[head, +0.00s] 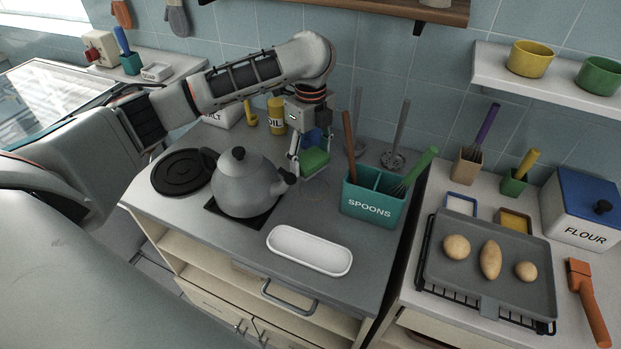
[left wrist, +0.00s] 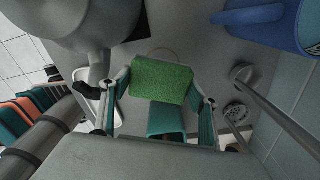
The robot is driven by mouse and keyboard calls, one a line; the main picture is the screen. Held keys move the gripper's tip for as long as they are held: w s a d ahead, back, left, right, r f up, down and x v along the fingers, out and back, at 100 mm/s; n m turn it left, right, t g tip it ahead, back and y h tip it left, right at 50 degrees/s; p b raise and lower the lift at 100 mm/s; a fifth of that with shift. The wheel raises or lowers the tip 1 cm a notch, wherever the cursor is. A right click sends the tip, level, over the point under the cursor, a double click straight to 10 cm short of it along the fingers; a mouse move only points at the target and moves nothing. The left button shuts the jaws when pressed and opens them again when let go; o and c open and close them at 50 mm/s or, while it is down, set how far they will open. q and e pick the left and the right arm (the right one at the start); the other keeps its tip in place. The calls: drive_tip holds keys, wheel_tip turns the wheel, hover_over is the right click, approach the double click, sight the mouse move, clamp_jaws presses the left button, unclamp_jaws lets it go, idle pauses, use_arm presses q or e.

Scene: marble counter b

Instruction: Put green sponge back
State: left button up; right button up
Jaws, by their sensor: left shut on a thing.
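The green sponge (head: 314,161) is held in my left gripper (head: 306,158), over the back of the grey counter between the kettle and the spoon holder. In the left wrist view, the sponge (left wrist: 160,80) sits between the two fingers, its textured green face showing. The gripper is shut on it. I cannot tell whether the sponge touches the counter. My right gripper is not in view.
The grey kettle (head: 244,186) stands close left of the gripper, the teal spoon holder (head: 370,206) close right. A blue container (left wrist: 268,20) is near the gripper. A white oblong dish (head: 309,250) lies in front. A baking tray (head: 459,272) is on the right counter.

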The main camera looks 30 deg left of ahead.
sight(310, 157)
use_arm(q)
wheel_tip(310, 157, down, 8)
drive_tip(key=shift+r, duration=0.1)
idle(0.4)
drive_tip(key=o, duration=1)
wheel_tip(310, 157, up, 12)
idle(0.5)
